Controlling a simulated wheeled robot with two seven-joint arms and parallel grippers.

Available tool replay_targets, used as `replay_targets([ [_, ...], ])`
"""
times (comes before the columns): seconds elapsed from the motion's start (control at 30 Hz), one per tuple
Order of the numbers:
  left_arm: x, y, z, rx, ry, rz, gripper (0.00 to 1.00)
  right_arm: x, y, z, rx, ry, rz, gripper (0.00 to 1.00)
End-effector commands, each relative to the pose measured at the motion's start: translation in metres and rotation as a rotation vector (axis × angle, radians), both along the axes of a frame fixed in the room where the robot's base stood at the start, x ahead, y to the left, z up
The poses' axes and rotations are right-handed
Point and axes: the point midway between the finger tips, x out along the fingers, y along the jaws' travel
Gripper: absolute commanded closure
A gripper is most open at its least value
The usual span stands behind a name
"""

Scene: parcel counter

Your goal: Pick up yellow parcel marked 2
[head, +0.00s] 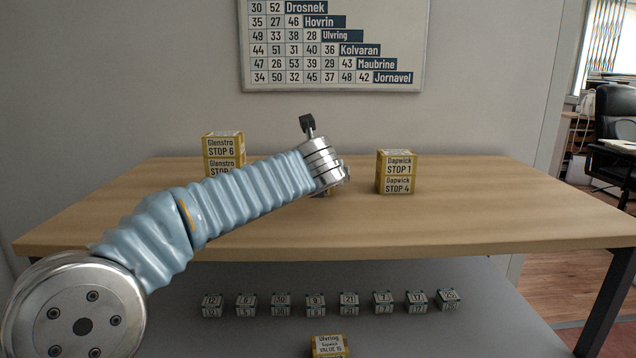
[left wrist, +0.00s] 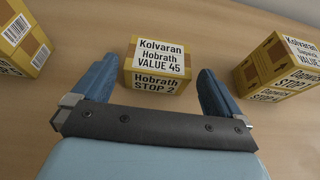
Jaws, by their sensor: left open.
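The yellow parcel marked Hobrath STOP 2 (left wrist: 157,85) sits on the wooden counter in the left wrist view. Its top label reads Kolvaran, Hobrath, VALUE 45. My left gripper (left wrist: 157,66) is open, with one blue finger on each side of this parcel. Gaps show between the fingers and its sides, so it is not gripped. In the head view my left wrist covers nearly all of this parcel, and the fingers are mostly hidden behind the wrist. My right gripper is in neither view.
Two stacked Glenstro parcels (head: 223,145) stand on the counter (head: 470,215) to the left. Dapwick STOP 1 (head: 397,164) rests on Dapwick STOP 4 (head: 397,185) to the right. Below are a row of small numbered blocks and an Ulvring parcel (head: 329,346). A chart (head: 333,45) hangs behind.

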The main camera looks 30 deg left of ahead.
Motion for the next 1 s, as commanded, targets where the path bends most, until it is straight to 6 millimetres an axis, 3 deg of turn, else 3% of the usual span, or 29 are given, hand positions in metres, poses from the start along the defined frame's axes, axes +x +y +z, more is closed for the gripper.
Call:
replay_targets([
  [0.3,0.036,0.021,-0.019,0.0,0.002,0.002,0.0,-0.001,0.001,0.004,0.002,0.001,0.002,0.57],
  [0.57,0.039,0.023,-0.021,0.0,0.0,0.0,0.0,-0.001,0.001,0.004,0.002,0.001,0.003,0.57],
  [0.87,0.039,0.023,-0.021,0.0,0.0,0.0,0.43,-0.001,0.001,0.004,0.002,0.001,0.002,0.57],
  [1.0,0.039,0.023,-0.02,0.0,-0.001,0.0,0.46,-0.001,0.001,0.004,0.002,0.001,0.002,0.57],
])
